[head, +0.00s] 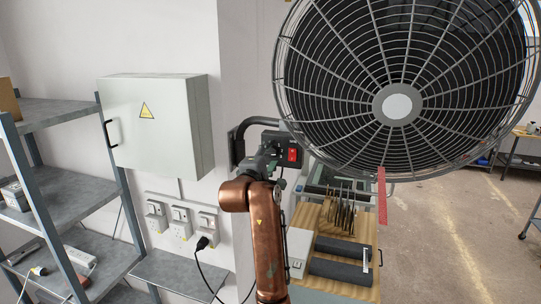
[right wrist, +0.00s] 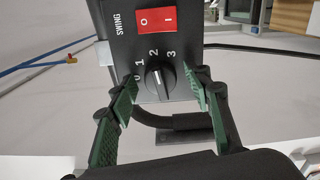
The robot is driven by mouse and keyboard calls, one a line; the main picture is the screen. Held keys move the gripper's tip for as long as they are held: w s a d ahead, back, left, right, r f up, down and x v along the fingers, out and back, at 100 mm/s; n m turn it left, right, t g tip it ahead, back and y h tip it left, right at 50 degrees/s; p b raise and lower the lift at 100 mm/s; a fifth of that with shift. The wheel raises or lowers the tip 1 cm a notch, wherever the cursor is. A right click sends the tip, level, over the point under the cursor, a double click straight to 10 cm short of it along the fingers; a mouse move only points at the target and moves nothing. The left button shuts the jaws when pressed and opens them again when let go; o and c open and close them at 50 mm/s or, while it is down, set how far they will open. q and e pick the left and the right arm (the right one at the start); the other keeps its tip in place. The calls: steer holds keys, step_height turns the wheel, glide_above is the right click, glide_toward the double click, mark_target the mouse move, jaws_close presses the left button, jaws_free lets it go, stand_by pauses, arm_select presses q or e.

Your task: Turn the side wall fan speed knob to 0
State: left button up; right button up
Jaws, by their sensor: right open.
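The fan speed knob (right wrist: 159,80) is a round black dial on the black control box (right wrist: 120,30), with the marks 0, 1, 2 and 3 around it. Its white pointer line appears to face the 2. My right gripper (right wrist: 161,75) is open, with one green-padded finger on each side of the knob; I see gaps and no clear contact. In the head view my right gripper (head: 263,160) is at the control box (head: 271,142) beside the big wall fan (head: 398,107), and it hides the knob. My left gripper is out of view.
A red rocker switch (right wrist: 154,19) is just above the knob. The fan's wall bracket (head: 236,145) is left of the box. A grey cabinet (head: 155,125), wall sockets (head: 181,222) and a metal shelf (head: 60,115) are further left. A wooden rack (head: 345,270) stands below the fan.

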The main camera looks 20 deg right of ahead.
steer(key=shift+c, duration=0.4)
steer(key=c, duration=1)
steer(key=shift+c, duration=0.2)
steer(key=shift+n, duration=0.4)
steer(key=n, duration=0.2)
steer(key=shift+n+b, duration=0.4)
steer(key=n, duration=0.8)
steer(key=shift+w+a+r+n+b, duration=0.1)
steer(key=shift+a+r+n+b, duration=0.05)
steer(key=shift+n+b, duration=0.25)
steer(key=shift+n, duration=1.7)
